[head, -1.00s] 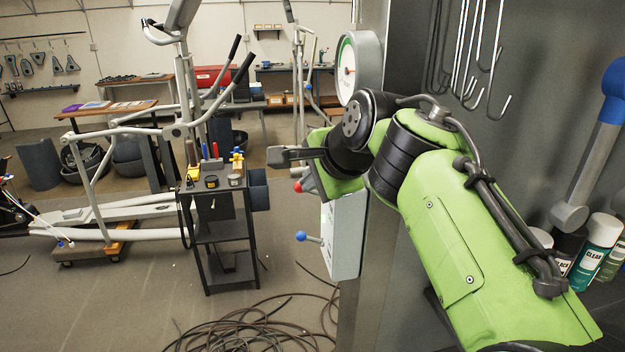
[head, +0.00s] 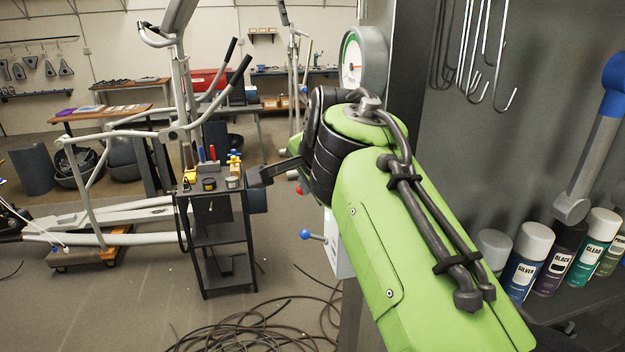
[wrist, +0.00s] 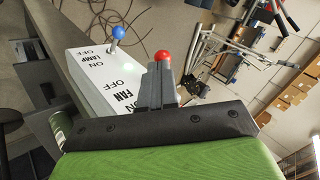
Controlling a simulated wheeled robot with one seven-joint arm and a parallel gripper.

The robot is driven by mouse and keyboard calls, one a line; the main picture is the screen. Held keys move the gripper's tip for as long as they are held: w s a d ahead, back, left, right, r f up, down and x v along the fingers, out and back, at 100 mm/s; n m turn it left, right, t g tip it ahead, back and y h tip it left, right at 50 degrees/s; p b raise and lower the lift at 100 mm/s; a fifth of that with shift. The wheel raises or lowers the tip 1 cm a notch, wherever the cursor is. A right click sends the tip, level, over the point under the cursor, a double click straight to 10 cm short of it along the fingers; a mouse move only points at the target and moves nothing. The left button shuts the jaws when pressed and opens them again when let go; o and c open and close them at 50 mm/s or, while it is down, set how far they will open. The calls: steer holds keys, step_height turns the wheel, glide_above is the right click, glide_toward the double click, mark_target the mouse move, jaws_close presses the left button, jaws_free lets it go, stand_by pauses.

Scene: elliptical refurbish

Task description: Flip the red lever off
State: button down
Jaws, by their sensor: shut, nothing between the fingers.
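The red-tipped lever (wrist: 162,56) shows in the wrist view just past my fingertips, on the white switch box (wrist: 85,65), near the FAN label with its ON and OFF marks. My gripper (wrist: 160,70) is shut and empty, and its fingers hide the lever's stem. I cannot tell whether they touch it. In the head view the red knob (head: 299,189) shows just below my arm's end, with my gripper (head: 256,178) reaching to its left. Much of the switch box (head: 338,248) is hidden behind my arm.
A blue-tipped lever (wrist: 118,33) by the LAMP label sits on the same box. A black tool cart (head: 220,225) stands left of my gripper. Coiled hoses (head: 255,330) lie on the floor. Spray cans (head: 528,255) stand on the right.

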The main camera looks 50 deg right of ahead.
steer(key=h, duration=0.1)
steer(key=a+f+n+g+h, duration=0.1)
steer(key=shift+w+f+h, duration=0.25)
steer(key=shift+w+h, duration=0.05)
steer(key=shift+w, duration=0.05)
steer(key=shift+s+d+r, duration=0.1)
steer(key=shift+d, duration=0.05)
steer(key=shift+s+d+r, duration=0.3)
steer(key=shift+d, duration=0.2)
